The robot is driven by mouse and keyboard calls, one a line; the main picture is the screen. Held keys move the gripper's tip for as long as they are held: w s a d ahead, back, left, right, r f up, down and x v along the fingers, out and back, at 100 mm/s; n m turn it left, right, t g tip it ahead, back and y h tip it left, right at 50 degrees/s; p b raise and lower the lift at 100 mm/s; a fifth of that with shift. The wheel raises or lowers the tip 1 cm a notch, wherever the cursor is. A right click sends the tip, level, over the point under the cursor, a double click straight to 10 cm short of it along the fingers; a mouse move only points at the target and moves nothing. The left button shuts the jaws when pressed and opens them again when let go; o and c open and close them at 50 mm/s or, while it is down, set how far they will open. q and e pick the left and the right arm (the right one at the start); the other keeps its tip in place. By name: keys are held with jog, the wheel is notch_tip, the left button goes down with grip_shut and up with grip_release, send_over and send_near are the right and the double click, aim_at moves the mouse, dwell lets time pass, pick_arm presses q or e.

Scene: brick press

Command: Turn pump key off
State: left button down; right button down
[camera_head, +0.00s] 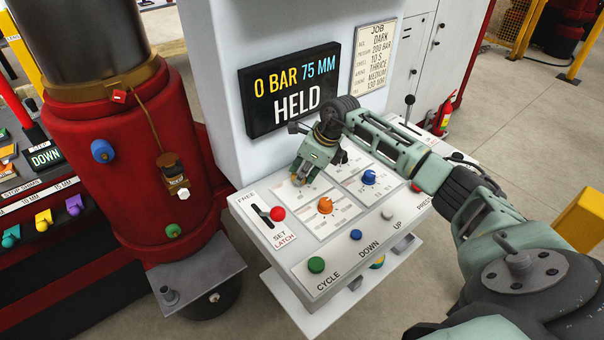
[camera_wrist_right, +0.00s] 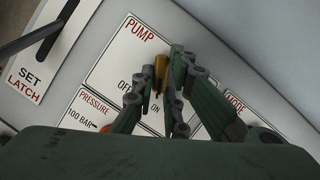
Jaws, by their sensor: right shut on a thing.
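The pump key (camera_wrist_right: 160,72) is a small brass-yellow piece on the white panel marked PUMP (camera_wrist_right: 130,45) in the right wrist view. OFF and ON labels lie below it, partly covered by my fingers. My right gripper (camera_wrist_right: 162,66) is shut on the key, with one finger on each side. In the head view my right gripper (camera_head: 304,172) is over the back of the sloped control panel (camera_head: 285,262) and hides the key. My left gripper is not in view.
The orange pressure knob (camera_head: 325,205) is just in front of my gripper, and a blue knob (camera_head: 369,177) is to its right. A red-tipped lever (camera_head: 277,214) is at left. The display (camera_head: 290,88) reads 0 BAR 75 MM HELD. A red press cylinder (camera_head: 140,170) stands left.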

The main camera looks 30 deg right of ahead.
jog(key=shift+m, duration=0.3)
jog(key=m+h, duration=0.1)
jog(key=m, duration=0.1)
jog(key=shift+a+m+t+b, duration=0.15)
jog(key=shift+m+t+b, duration=0.15)
jog(key=shift+t+b, duration=0.1)
jog(key=m+h+b, duration=0.1)
jog(key=m, duration=0.1)
jog(key=shift+a+m, duration=0.15)
jog(key=shift+m, duration=0.15)
jog(key=m+h+b, duration=0.1)
jog(key=m+b, duration=0.1)
jog(key=m, duration=0.1)
jog(key=shift+a+m+h, duration=0.15)
jog(key=shift+m+h, duration=0.15)
jog(key=shift+m+h+b, duration=0.4)
jog(key=shift+m+b, duration=0.5)
jog(key=shift+m, duration=0.3)
jog(key=shift+r+m, duration=0.15)
jog(key=shift+m, duration=0.15)
jog(key=c, duration=1.8)
grip_release()
jog(key=shift+a, duration=0.1)
jog(key=shift+o, duration=0.2)
